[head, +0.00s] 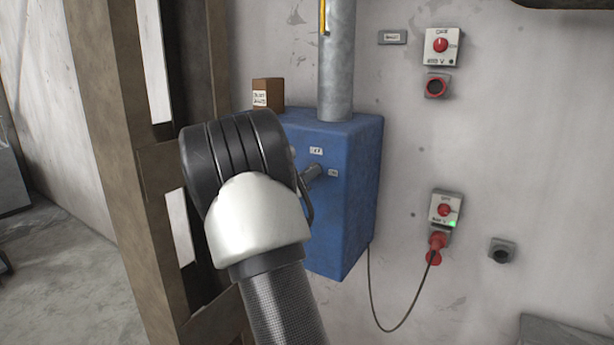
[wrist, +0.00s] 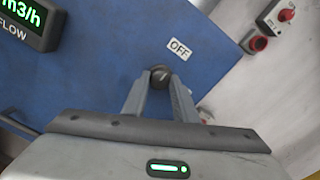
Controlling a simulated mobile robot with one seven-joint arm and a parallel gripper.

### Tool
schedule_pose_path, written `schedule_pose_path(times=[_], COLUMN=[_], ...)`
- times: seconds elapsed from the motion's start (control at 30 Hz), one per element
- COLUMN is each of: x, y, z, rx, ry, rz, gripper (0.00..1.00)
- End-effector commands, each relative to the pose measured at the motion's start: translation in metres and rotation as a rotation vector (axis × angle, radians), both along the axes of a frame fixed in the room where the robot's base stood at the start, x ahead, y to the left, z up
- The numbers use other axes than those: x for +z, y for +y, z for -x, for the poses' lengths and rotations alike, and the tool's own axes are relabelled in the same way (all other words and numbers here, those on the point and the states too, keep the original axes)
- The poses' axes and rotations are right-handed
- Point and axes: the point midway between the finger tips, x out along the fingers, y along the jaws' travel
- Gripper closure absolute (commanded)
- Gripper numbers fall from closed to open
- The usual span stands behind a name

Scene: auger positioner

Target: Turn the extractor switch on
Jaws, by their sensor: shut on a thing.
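The extractor is a blue box (head: 345,200) on the wall, with a grey pipe (head: 336,60) rising from its top. In the wrist view, its blue face (wrist: 110,60) carries a small dark round switch knob (wrist: 160,74) and a white OFF label (wrist: 180,48) up and right of it. My gripper (wrist: 160,80) is shut on the knob, one finger on each side. In the head view, my arm covers much of the box front. Two small white labels (head: 316,150) show there, their text too small to read. The knob's pointing direction is unclear.
A flow display (wrist: 28,20) reading m3/h is at the wrist view's upper left. Right of the box are an upper switch box (head: 442,46), a lower one (head: 445,208) with a green light, and a red plug (head: 437,241) with a hanging cable. A brown post (head: 110,150) stands left.

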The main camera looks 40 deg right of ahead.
Motion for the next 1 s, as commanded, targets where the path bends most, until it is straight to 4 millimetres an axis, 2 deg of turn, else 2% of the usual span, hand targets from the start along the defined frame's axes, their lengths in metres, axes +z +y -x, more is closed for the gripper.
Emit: schedule_pose_path(times=[0.37,1.0], x=[-0.0073,-0.0089], y=[0.0004,0.0002], z=[-0.0002,0.0003], rx=[0.001,0.002], ry=[-0.173,-0.730], rz=[-0.070,-0.301], gripper=[0.96,0.96])
